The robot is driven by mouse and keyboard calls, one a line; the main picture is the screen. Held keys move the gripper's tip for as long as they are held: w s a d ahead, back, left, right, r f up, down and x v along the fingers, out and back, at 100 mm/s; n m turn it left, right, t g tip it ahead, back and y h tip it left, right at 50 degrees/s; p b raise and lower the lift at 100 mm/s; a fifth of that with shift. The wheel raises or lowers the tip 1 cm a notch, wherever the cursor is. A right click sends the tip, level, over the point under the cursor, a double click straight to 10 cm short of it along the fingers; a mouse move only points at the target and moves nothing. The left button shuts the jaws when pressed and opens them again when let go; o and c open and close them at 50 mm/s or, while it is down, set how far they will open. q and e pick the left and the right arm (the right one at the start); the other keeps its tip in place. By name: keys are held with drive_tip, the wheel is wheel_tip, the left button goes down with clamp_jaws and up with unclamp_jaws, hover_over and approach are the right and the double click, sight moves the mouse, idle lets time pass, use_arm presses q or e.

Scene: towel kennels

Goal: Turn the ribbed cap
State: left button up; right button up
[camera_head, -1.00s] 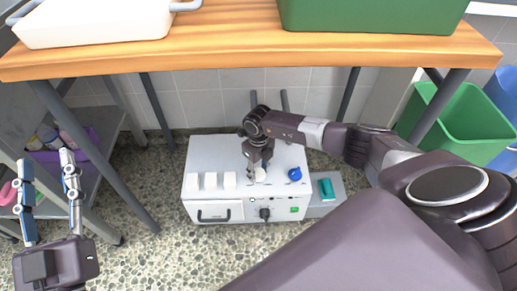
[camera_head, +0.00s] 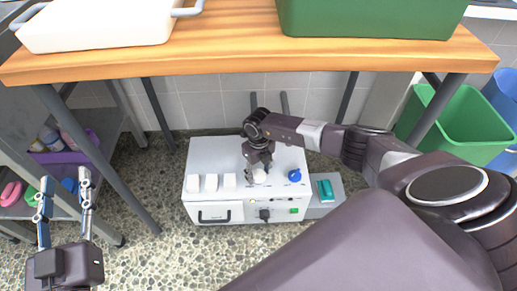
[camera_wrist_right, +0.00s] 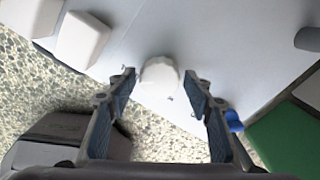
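A white round cap with a ribbed edge (camera_head: 260,178) sits on top of the light grey box (camera_head: 215,155), right of the row of white blocks. It also shows in the right wrist view (camera_wrist_right: 160,74). My right gripper (camera_head: 257,171) points down at the cap from above. In the wrist view its two fingers (camera_wrist_right: 160,88) are apart, with the cap between and just beyond the tips; I see no contact. My left gripper (camera_head: 65,188) is open and empty at the lower left, away from the box.
White blocks (camera_head: 211,183) stand left of the cap and a blue knob (camera_head: 294,175) right of it. A teal item (camera_head: 325,190) lies on a grey side plate. A wooden table (camera_head: 240,55) stands above, behind the box. A green bin (camera_head: 455,120) is at the right.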

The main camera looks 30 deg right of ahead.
sight(259, 174)
drive_tip(key=shift+o, duration=0.4)
drive_tip(key=shift+r, duration=0.1)
drive_tip(key=shift+r, duration=0.2)
wheel_tip(259, 174, up, 12)
drive_tip(key=shift+f, duration=0.25)
